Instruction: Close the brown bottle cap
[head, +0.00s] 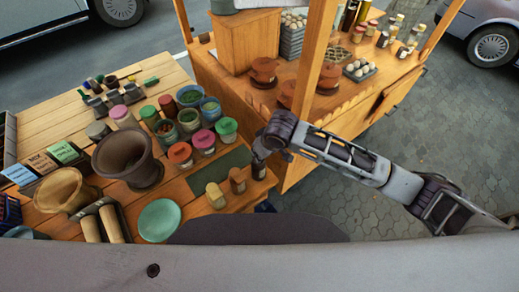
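My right gripper (260,158) points down at the right edge of the wooden table, at the end of the arm that comes in from the right. A small dark brown bottle (259,172) stands upright directly below its fingertips, its top hidden by them. I cannot tell whether the fingers touch it or how far apart they are. A second small brown bottle (237,181) stands just left of it, and a yellowish bottle (215,196) stands left of that. Whether any cap is open is too small to tell. My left gripper is not in view.
A grey-brown clay mortar (127,158), several coloured-lid jars (203,141) and a green plate (159,219) crowd the table. A dark green mat (219,170) lies behind the bottles. A wooden stall (290,95) stands behind; paving (340,205) lies right.

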